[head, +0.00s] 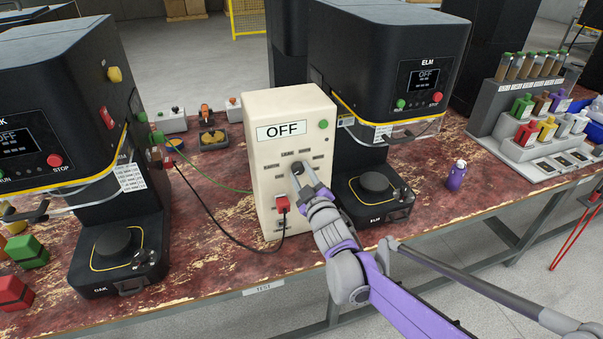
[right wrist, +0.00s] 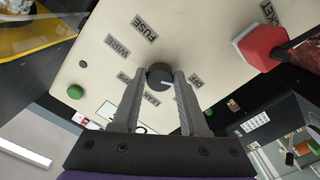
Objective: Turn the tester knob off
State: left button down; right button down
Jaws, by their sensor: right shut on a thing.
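The tester (head: 257,150) is a cream box on the worn red bench, and its display (head: 285,130) reads OFF. My right gripper (head: 300,172) reaches its front face. In the right wrist view the knob (right wrist: 159,74) is dark and round, with a pale mark on its right side, towards a small label (right wrist: 195,80) that seems to read OFF. My right gripper (right wrist: 158,88) has one finger on each side of the knob and is shut on it. In the head view the gripper mostly hides the knob. My left gripper is out of view.
A red plug (head: 282,203) with a black cable sits low on the tester's face. A purple bottle (head: 457,177) stands right of ELM's base.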

jog(key=shift+n, duration=0.6)
jog(key=shift+c, duration=2.1)
grip_release()
jog(key=v, duration=1)
jog(key=shift+s+d, duration=0.15)
jog(key=shift+s, duration=0.25)
jog(key=shift+r, duration=0.1)
